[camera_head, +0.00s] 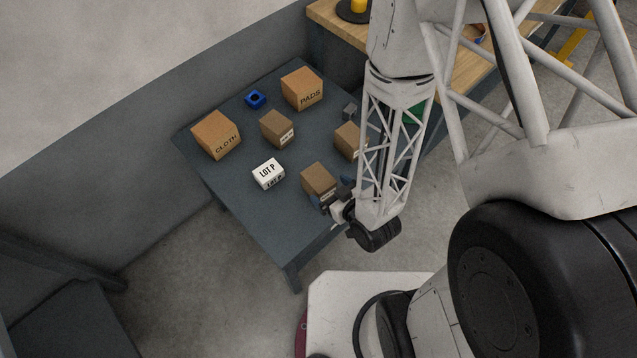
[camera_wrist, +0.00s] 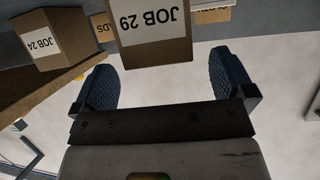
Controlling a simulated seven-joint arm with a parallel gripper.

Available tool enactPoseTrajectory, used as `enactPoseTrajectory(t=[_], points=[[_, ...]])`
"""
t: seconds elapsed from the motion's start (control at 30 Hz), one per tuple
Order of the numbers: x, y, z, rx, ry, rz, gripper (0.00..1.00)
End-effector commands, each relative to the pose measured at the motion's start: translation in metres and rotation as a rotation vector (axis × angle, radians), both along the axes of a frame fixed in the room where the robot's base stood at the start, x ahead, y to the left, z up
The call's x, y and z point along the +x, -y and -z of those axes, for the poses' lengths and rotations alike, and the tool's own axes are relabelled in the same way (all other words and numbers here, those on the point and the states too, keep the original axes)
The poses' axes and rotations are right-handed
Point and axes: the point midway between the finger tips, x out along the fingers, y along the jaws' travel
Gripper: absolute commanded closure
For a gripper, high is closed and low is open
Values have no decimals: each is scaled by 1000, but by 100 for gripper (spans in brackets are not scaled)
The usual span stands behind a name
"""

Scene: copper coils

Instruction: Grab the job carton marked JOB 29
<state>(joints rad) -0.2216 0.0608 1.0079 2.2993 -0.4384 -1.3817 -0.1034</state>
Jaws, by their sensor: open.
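The brown carton labelled JOB 29 (camera_wrist: 152,52) is straight ahead of my gripper (camera_wrist: 165,72) in the wrist view, its label upside down there. The gripper is open, with one blue finger on each side of the carton's near face and visible gaps to both. I cannot tell how far the fingertips reach along its sides. In the head view it appears to be the front brown carton (camera_head: 317,177), upright on the grey table (camera_head: 262,212), its label mostly hidden by my gripper (camera_head: 338,194).
A carton labelled JOB 24 (camera_wrist: 45,45) stands left in the wrist view. Cartons marked CLOTH (camera_head: 214,133) and PADS (camera_head: 301,88), a white LOT P box (camera_head: 268,173), another brown carton (camera_head: 276,129) and a blue block (camera_head: 255,99) share the table. Its front left is clear.

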Motion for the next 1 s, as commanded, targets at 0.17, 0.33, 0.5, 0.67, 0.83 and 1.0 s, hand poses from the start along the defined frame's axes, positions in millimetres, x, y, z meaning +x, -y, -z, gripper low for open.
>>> enactPoseTrajectory(t=[0.17,0.33,0.5,0.67,0.83,1.0], points=[[1,0,0,0,0,0,0],[5,-4,2,0,0,0,0],[15,-11,7,0,-1,-1,0],[26,-20,12,0,0,-1,0],[35,-27,17,0,-1,-1,0],[39,-30,18,0,0,0,0]])
